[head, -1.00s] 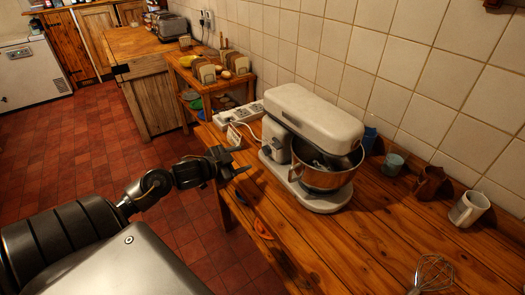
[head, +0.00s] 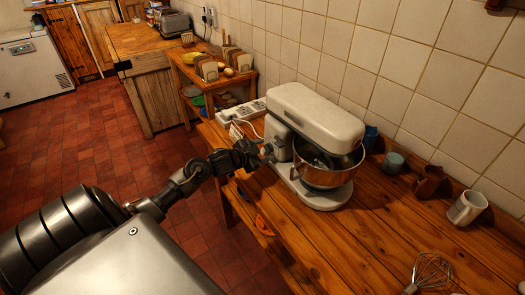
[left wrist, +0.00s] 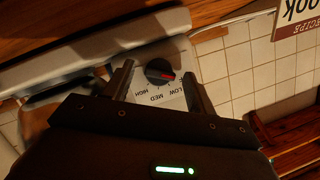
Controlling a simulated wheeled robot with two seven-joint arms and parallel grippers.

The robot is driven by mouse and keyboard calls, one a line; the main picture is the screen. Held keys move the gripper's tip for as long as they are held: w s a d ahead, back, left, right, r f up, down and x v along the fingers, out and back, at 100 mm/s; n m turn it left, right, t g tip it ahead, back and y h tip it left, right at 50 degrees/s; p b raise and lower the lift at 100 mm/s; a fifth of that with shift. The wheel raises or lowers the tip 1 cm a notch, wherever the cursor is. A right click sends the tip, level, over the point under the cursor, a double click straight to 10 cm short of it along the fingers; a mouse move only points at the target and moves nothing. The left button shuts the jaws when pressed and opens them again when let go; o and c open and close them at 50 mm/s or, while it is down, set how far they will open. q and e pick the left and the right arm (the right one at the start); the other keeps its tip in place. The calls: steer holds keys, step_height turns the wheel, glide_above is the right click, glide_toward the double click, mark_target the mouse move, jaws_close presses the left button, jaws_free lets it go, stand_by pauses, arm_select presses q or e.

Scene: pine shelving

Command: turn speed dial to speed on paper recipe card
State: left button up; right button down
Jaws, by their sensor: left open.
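The cream stand mixer (head: 315,115) stands on the wooden counter, with a steel bowl (head: 325,172) under its head. Its speed dial (left wrist: 159,71) is a round black knob with a red pointer on a pale plate marked LOW, MED and HIGH, seen upside down in the left wrist view.
A white power strip (head: 243,111) lies behind the mixer, with a small pale card (head: 236,131) nearby. Cups, a white mug (head: 467,207) and a whisk (head: 430,272) stand or lie to the right. The counter's front middle is clear. A tiled wall (head: 400,60) runs behind.

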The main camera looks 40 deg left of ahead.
arm_select(q)
steer(key=c, duration=1)
steer(key=shift+d+f+m+y+b, duration=0.1)
steer(key=shift+f+m+y+b, duration=0.2)
steer(key=shift+m+b, duration=0.75)
steer(key=m+t+y+b, duration=0.1)
steer(key=b, duration=0.3)
steer(key=shift+s+f+m, duration=0.1)
steer(key=shift+f+m, duration=0.05)
steer(key=shift+m, duration=0.2)
steer(key=shift+d+r+m+t+y+b, duration=0.15)
steer(key=shift+m+t+y+b, duration=0.35)
steer(key=shift+m+b, duration=0.9)
steer(key=shift+n+b, duration=0.3)
steer(key=shift+r, duration=0.1)
steer(key=o, duration=1)
